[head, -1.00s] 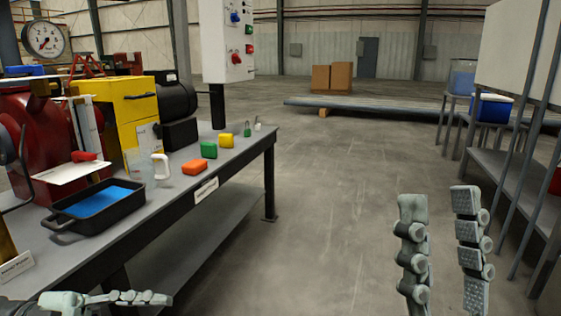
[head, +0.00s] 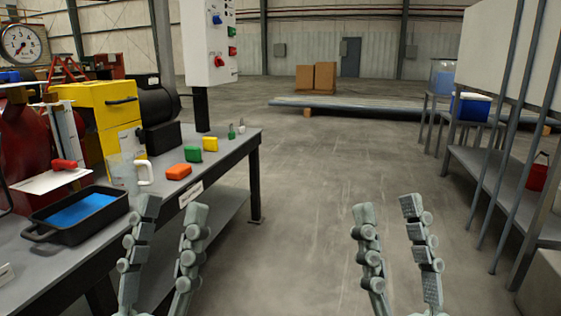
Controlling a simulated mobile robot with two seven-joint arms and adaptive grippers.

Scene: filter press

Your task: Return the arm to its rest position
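My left gripper (head: 171,212) is at the lower left of the head view, its two fingers pointing up and apart, with nothing between them. In the picture it overlaps the front edge of the workbench. My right gripper (head: 387,212) is at the lower middle right, over bare floor. Its two fingers also point up, spread apart and empty. The forearms and wrists are mostly below the picture's edge.
The workbench (head: 226,152) on the left carries a black tray (head: 50,229) with blue liquid, a clear jug (head: 123,172), orange, green and yellow blocks, and a yellow box (head: 107,112). A grey rack (head: 500,172) stands at the right. The floor between is clear.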

